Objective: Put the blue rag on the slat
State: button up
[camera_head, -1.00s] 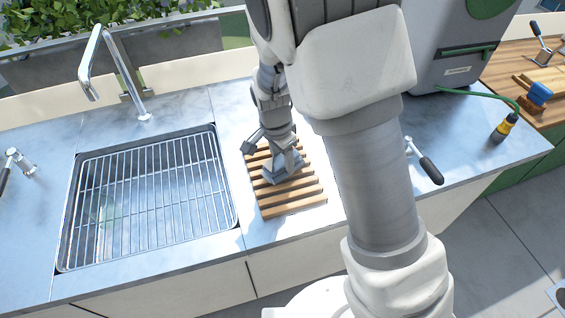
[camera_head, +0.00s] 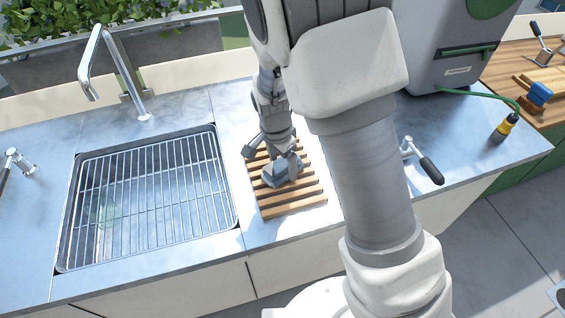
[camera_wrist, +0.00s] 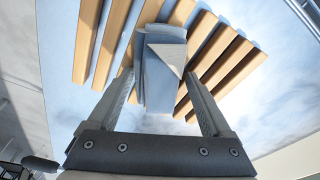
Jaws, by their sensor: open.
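The blue rag (camera_head: 283,171) lies as a folded, crumpled grey-blue bundle on the wooden slat rack (camera_head: 293,204), near its middle. In the wrist view the rag (camera_wrist: 163,72) rests across the slats (camera_wrist: 225,62). My gripper (camera_head: 280,158) is just above the rag. In the wrist view my gripper (camera_wrist: 166,92) is open, with one finger on each side of the rag and a gap at the right finger. Whether the left finger touches the rag I cannot tell.
A sink with a wire grid (camera_head: 150,200) is left of the slat rack, with a tall faucet (camera_head: 128,75) behind it. A black-handled tap (camera_head: 428,170) stands to the right. A grey machine (camera_head: 460,50) and a yellow-black tool (camera_head: 505,127) are farther right.

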aim_at(278, 166)
notch_tip(278, 166, up, 12)
jog(key=a+p, duration=0.1)
jog(key=s+d+r+n+t, duration=0.2)
jog(key=s+d+r+n, duration=0.3)
jog(key=s, duration=0.4)
jog(key=s+d+r+n+t+y, duration=0.1)
jog(key=s+d+r+n+t, duration=0.1)
jog(key=s+d+r+n, duration=0.3)
jog(key=shift+s+d+r+t, duration=0.4)
jog(key=shift+s+d+r, duration=1.35)
jog(key=shift+s+r, duration=0.6)
